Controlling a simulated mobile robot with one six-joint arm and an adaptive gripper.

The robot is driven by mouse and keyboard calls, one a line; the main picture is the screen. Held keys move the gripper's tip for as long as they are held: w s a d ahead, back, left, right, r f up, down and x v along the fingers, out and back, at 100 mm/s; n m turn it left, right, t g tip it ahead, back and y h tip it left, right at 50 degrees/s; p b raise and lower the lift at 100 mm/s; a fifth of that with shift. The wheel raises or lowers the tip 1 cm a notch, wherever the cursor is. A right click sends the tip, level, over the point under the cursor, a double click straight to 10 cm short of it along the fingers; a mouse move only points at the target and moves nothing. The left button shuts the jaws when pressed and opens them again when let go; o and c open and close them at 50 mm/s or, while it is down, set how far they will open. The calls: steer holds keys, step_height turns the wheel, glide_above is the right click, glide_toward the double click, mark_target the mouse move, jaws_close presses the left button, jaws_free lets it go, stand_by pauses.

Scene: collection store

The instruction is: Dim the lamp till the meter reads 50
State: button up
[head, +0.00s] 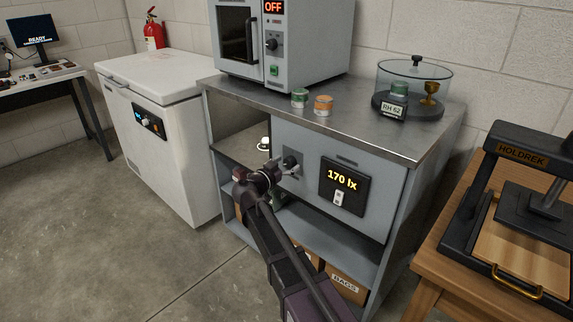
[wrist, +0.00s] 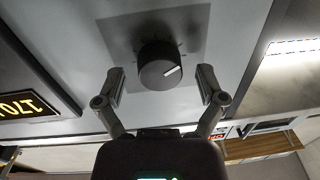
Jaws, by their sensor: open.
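The meter (head: 341,182) is a dark panel on the grey cabinet front and reads 170 lx in yellow. A black round dial knob (head: 291,164) sits left of it on the same front. In the wrist view the knob (wrist: 160,66) has a white pointer line aimed right and slightly up. My gripper (head: 277,170) is at the cabinet front by the knob. In the wrist view my gripper (wrist: 161,84) is open, with one finger on each side of the knob and a visible gap to both. A bright strip (wrist: 293,46) shows in the wrist view; I cannot tell whether it is the lamp.
The cabinet (head: 395,138) has an open bay at left with a small white object (head: 264,144), and boxes below. Its top holds an oven reading OFF (head: 240,45), two tins and a glass dome (head: 412,85). A press (head: 525,200) stands right, a freezer (head: 150,130) left.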

steer(key=c, duration=1.1)
steer(key=shift+c, duration=0.2)
